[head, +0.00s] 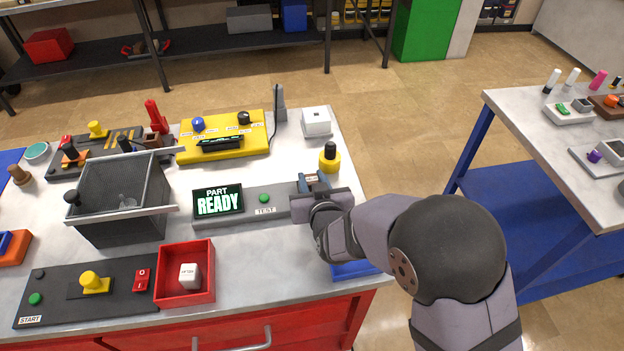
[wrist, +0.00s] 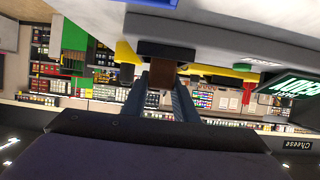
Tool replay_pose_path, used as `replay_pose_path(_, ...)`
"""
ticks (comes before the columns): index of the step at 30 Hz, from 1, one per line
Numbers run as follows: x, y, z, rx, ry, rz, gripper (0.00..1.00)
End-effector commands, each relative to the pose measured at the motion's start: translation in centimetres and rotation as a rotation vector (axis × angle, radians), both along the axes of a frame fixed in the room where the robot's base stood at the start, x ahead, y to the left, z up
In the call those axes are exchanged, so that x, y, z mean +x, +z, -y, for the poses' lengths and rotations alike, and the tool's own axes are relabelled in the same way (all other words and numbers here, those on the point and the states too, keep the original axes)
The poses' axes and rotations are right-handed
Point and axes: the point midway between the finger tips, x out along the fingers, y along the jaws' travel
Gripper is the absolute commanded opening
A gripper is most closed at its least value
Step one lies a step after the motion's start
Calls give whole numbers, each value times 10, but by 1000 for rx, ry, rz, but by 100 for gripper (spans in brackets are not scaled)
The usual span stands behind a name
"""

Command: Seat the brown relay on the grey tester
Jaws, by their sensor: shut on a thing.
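The grey tester (head: 232,217) lies along the middle of the table, with a lit screen (head: 217,202) reading "PART READY" and a green button (head: 264,198) marked TEST. My gripper (head: 313,181) is at the tester's right end. In the wrist view my gripper's two fingers (wrist: 171,88) are shut on the brown relay (wrist: 163,74). I cannot tell whether the relay is in or only against that block. In the head view the fingers mostly hide the relay.
A yellow fixture (head: 225,150) stands behind the tester. A white box (head: 316,122) and a yellow-and-black knob (head: 329,158) stand behind my gripper. A wire basket (head: 125,195) is at left. A red tray (head: 172,298) holding a white cube (head: 190,275) is in front.

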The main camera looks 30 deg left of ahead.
Motion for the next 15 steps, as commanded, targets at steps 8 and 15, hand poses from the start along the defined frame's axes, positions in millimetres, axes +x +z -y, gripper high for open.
replay_pose_path(8, 0, 0, 0, 1, 0, 1, 4)
replay_pose_path(15, 0, 0, 0, 0, 0, 0, 48)
